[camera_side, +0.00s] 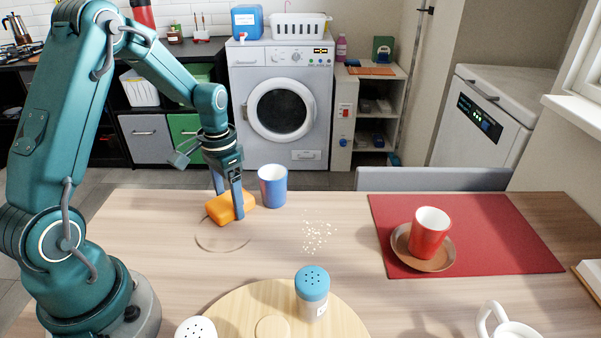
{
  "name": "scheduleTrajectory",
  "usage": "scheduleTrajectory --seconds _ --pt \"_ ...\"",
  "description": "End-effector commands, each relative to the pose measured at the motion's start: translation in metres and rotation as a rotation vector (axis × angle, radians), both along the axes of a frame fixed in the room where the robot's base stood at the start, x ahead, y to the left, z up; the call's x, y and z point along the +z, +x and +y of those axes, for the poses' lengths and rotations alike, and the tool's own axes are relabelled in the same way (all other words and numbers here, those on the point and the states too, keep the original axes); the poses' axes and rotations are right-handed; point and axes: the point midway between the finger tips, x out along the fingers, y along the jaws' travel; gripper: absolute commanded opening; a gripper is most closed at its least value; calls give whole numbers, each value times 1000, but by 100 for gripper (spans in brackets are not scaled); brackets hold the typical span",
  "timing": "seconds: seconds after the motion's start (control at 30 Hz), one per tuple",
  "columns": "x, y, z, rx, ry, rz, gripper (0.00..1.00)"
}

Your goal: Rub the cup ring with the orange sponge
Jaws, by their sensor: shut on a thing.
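The orange sponge (228,207) is between the fingers of my gripper (227,203), which is shut on it. The sponge is at or just above the wooden table, over the far edge of the cup ring. I cannot tell whether it touches the table. The cup ring (222,250) is a thin brown circle on the table; its near part shows and its far part is hidden behind the sponge.
A blue cup (273,187) stands close to the right of the sponge. White crumbs (318,236) lie right of the ring. A blue-topped shaker (312,293) stands on a round board (240,309) in front. A red cup (429,232) stands on a saucer (399,246) on a red mat (505,235).

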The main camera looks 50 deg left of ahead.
Motion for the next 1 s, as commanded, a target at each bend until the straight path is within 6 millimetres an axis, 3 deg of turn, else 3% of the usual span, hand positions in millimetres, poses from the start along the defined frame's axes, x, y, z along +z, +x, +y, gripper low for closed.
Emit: scheduleTrajectory --seconds 0.3,1.0 --pt "-1 -22 -20 -7 -4 17 29" --pt "-3 -52 -49 -5 -5 19 29"
